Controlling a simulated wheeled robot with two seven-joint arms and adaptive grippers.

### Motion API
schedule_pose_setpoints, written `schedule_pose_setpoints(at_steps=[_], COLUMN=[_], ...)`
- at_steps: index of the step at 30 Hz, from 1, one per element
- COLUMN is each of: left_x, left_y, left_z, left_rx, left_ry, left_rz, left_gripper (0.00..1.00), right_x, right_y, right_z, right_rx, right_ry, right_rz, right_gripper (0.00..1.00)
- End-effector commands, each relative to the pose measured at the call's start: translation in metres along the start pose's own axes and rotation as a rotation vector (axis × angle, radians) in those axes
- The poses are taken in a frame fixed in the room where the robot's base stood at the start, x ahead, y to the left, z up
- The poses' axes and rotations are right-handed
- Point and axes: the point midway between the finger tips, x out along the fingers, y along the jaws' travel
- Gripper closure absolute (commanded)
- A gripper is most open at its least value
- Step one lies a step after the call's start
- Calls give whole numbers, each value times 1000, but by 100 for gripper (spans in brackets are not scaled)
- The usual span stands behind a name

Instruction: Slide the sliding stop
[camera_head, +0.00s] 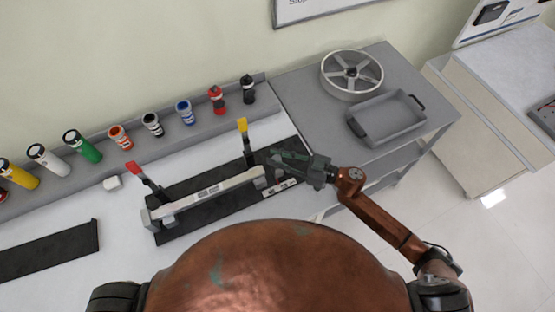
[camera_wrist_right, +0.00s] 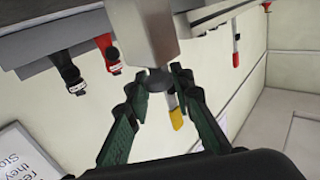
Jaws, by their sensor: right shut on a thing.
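A dark rig base (camera_head: 222,213) lies on the light worktop and carries a long pale grey bar (camera_head: 210,194). Two levers rise from it, one with a red tip (camera_head: 132,167) and one with a yellow tip (camera_head: 242,125). My right gripper (camera_head: 270,163) reaches in from the right at the bar's right end. In the right wrist view its green fingers (camera_wrist_right: 158,82) close around a dark rounded knob of the sliding stop (camera_wrist_right: 157,79), under a pale block end. The fingers hide much of the stop in the head view. My left gripper is not in view.
Several coloured bottles (camera_head: 150,124) stand on a grey ledge behind the rig. A grey tray (camera_head: 388,119) and a round spoked wheel (camera_head: 352,74) lie on the grey table at right. A dark flat plate (camera_head: 45,252) lies at left.

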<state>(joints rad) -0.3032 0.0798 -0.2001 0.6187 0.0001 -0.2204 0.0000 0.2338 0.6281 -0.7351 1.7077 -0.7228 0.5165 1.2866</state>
Motion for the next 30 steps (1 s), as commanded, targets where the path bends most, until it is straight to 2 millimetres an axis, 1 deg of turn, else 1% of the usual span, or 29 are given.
schedule_pose_setpoints(at_steps=[4, 6, 10, 15, 19, 20, 27, 30], left_x=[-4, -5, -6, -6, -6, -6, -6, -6], left_y=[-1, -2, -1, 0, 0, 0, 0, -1], left_z=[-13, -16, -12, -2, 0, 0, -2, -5], left_rx=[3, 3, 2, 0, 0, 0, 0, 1], left_ry=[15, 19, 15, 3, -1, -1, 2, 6], left_rz=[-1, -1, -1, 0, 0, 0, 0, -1], left_gripper=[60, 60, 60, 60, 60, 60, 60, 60], right_x=[-8, -13, -20, -22, -23, -23, -22, -21], right_y=[14, 19, 26, 28, 29, 29, 28, 28], right_z=[1, 1, 1, 1, 1, 0, 0, 0], right_rx=[0, -1, 0, 0, 0, 0, 0, 0], right_ry=[-5, -4, -3, -2, -2, -2, -1, -1], right_rz=[-18, -20, -19, -15, -12, -12, -15, -16], right_gripper=[100, 100, 100, 100, 100, 77, 61, 61])
